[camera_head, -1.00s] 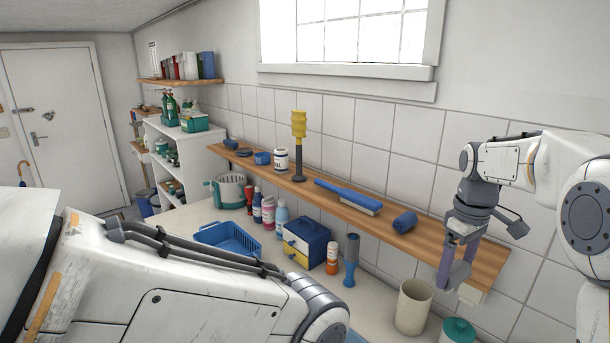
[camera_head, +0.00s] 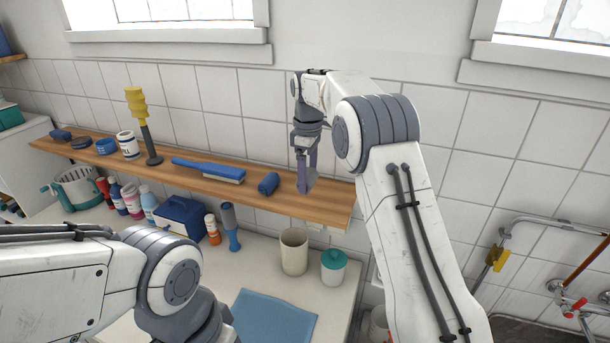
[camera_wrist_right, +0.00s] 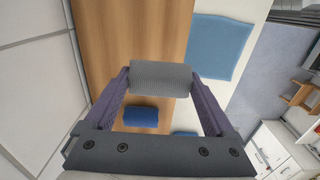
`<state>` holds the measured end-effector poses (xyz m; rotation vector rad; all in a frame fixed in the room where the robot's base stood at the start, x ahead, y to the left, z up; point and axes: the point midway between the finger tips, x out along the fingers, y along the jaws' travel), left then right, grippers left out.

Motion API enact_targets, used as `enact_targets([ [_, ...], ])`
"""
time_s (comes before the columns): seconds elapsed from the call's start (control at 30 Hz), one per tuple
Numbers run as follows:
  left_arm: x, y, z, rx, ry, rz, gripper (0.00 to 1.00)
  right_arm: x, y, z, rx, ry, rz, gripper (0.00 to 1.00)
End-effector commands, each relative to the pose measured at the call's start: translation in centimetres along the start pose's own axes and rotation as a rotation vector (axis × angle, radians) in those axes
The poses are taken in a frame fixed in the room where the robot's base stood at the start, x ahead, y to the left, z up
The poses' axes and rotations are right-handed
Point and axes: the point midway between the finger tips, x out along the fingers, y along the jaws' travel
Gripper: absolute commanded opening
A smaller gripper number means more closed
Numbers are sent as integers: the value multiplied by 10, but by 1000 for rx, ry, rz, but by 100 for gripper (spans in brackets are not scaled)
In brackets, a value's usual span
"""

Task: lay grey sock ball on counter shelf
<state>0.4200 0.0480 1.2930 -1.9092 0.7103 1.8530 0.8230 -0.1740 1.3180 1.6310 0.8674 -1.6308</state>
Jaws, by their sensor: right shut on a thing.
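My right gripper (camera_head: 306,186) is over the right end of the wooden shelf (camera_head: 333,207) on the tiled wall. It is shut on the grey sock ball (camera_wrist_right: 160,77), which spans between its two purple fingers in the right wrist view. In the head view the sock ball is mostly hidden by the fingers. The shelf surface (camera_wrist_right: 110,30) lies below it in the wrist view. I cannot tell whether the sock ball touches the shelf. My left arm shows at the lower left, but its gripper is out of view.
A blue roll (camera_head: 268,184) lies on the shelf just left of the gripper, with a blue brush (camera_head: 208,170) farther left. Below the shelf stand a beige cup (camera_head: 294,252) and a teal-lidded jar (camera_head: 333,267). A blue cloth (camera_head: 270,318) lies on the counter.

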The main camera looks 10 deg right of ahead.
Motion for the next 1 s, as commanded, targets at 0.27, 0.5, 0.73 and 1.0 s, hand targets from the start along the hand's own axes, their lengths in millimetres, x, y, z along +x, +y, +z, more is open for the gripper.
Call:
enact_targets([
  [0.27,-24,2,-1,-3,0,0,89,16,26,-11,1,0,-1,34],
  [0.5,-44,3,-2,-4,0,0,89,43,26,-10,1,-3,-3,34],
  [0.73,-46,4,-2,-4,-1,0,89,58,27,-11,2,0,2,34],
  [1.0,-44,3,-2,-4,-1,0,89,62,26,-11,2,-1,1,34],
])
